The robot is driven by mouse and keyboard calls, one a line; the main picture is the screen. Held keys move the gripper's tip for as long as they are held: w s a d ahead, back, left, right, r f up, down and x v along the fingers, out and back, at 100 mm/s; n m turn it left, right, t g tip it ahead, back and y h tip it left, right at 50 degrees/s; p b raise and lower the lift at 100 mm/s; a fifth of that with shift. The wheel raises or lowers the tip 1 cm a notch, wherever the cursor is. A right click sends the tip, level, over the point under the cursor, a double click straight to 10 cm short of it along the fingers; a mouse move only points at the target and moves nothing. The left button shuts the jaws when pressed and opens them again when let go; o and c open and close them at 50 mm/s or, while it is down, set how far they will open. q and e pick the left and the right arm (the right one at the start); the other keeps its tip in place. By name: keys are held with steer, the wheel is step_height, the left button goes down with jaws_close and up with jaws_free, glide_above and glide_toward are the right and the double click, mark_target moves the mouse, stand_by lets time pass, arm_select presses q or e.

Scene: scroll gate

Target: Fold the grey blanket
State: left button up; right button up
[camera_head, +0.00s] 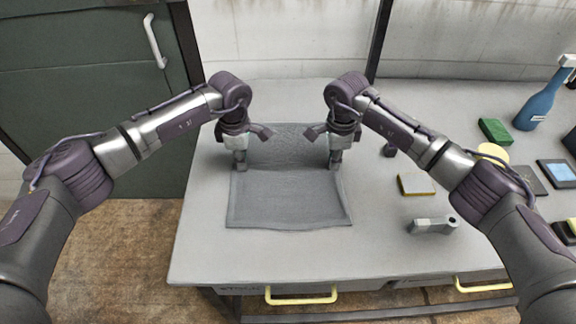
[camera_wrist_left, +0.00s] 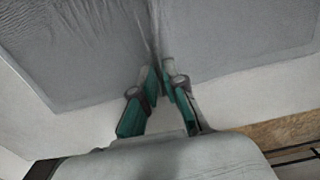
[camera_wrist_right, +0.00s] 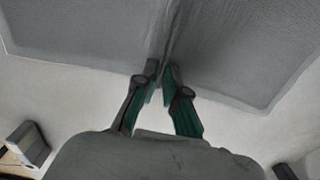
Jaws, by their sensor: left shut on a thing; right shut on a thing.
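The grey blanket (camera_head: 288,203) lies on the light grey table, with a raised crease running across its middle between my two grippers. Its near part is flat and its far part is wrinkled. My left gripper (camera_head: 240,166) is shut on the blanket at the left end of the crease; the left wrist view shows the fingertips (camera_wrist_left: 163,88) pinching the fold. My right gripper (camera_head: 335,165) is shut on the blanket at the right end of the crease; the right wrist view shows its fingertips (camera_wrist_right: 162,85) pinching the cloth. The arms hide small parts of the far blanket.
Right of the blanket are a yellow-edged sponge (camera_head: 416,185) and a grey handheld device (camera_head: 432,225). Further right are a green block (camera_head: 495,131), a blue spray bottle (camera_head: 539,105) and a blue-topped pad (camera_head: 557,173). The table in front of the blanket is clear.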

arm_select(q)
steer(key=shift+f, duration=0.15)
jaws_close()
arm_select(e)
steer(key=shift+f, duration=0.1)
jaws_close()
